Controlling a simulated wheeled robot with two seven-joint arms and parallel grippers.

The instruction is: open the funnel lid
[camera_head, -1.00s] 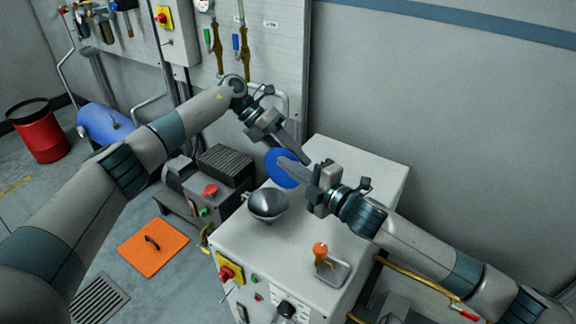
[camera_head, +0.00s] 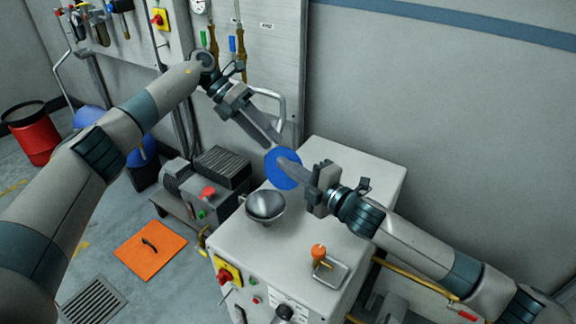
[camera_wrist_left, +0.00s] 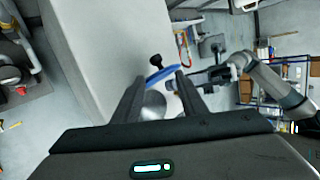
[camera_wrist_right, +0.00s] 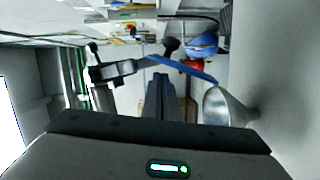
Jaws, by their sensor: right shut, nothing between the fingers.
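The blue disc-shaped funnel lid (camera_head: 284,180) stands steeply tilted behind the metal funnel (camera_head: 265,206) on the white machine top, and the bowl mouth is uncovered. The lid's black knob shows in the left wrist view (camera_wrist_left: 155,60). My right gripper (camera_head: 284,164) is shut and empty, its tips in front of the lid in the head view; contact is unclear. In the right wrist view the lid (camera_wrist_right: 183,69) lies just beyond the fingers. My left gripper (camera_head: 277,142) is open and empty at the lid's upper edge, apparently apart from it.
A motor unit with a red button (camera_head: 208,192) stands left of the machine. The wall panel (camera_head: 262,60) is close behind.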

